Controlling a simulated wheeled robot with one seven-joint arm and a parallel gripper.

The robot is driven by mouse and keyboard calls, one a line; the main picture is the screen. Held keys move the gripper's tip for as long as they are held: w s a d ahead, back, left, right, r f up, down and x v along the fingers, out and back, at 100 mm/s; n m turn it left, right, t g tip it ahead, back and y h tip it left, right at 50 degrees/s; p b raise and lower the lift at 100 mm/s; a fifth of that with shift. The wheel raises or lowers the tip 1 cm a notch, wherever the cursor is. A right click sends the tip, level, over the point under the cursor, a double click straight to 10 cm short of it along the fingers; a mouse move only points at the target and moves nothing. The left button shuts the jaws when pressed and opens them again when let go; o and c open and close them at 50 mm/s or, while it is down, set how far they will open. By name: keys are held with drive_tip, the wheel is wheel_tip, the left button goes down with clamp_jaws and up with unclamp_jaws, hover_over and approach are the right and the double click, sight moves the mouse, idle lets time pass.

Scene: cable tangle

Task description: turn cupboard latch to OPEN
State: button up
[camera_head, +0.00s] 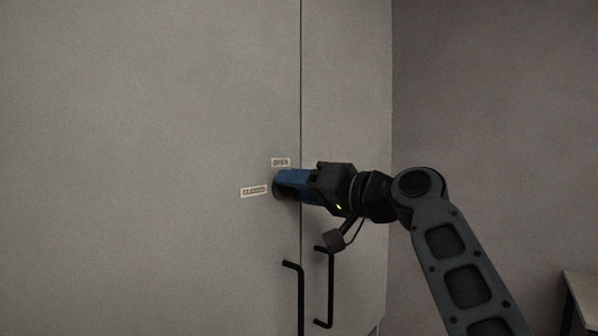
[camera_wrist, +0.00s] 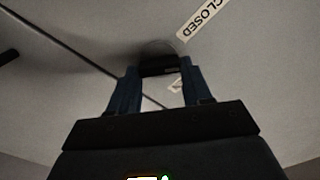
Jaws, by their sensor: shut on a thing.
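The cupboard latch shows in the wrist view as a dark bar (camera_wrist: 159,67) on a round grey base, between my two blue fingertips. In the head view only the edge of its round base (camera_head: 278,187) shows beside my gripper (camera_head: 284,184), which hides the rest. My gripper (camera_wrist: 158,72) is shut on the latch. The OPEN label (camera_head: 281,162) is just above the latch, and the CLOSED label (camera_head: 254,191) is to its left. The CLOSED label (camera_wrist: 203,17) also shows in the wrist view. I cannot tell which label the latch points to.
Two black door handles, left (camera_head: 294,292) and right (camera_head: 325,287), stand out below my gripper, on either side of the door seam. My wrist is close above the right handle. A table corner (camera_head: 583,297) shows at the lower right. The left door face is clear.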

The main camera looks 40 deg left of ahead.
drive_tip(key=shift+w+f+m+p, duration=0.1)
drive_tip(key=shift+w+m+p, duration=0.05)
drive_tip(key=shift+m+p, duration=4.6)
drive_tip(key=shift+d+f+m+b, duration=0.1)
drive_tip(key=shift+m+b, duration=0.2)
drive_tip(key=shift+m, duration=0.25)
drive_tip(key=o, duration=1.1)
drive_tip(key=shift+c, duration=0.2)
drive_tip(key=d+b, duration=0.2)
drive_tip(key=d, duration=0.5)
drive_tip(key=shift+s+d, duration=0.3)
drive_tip(key=shift+d, duration=0.05)
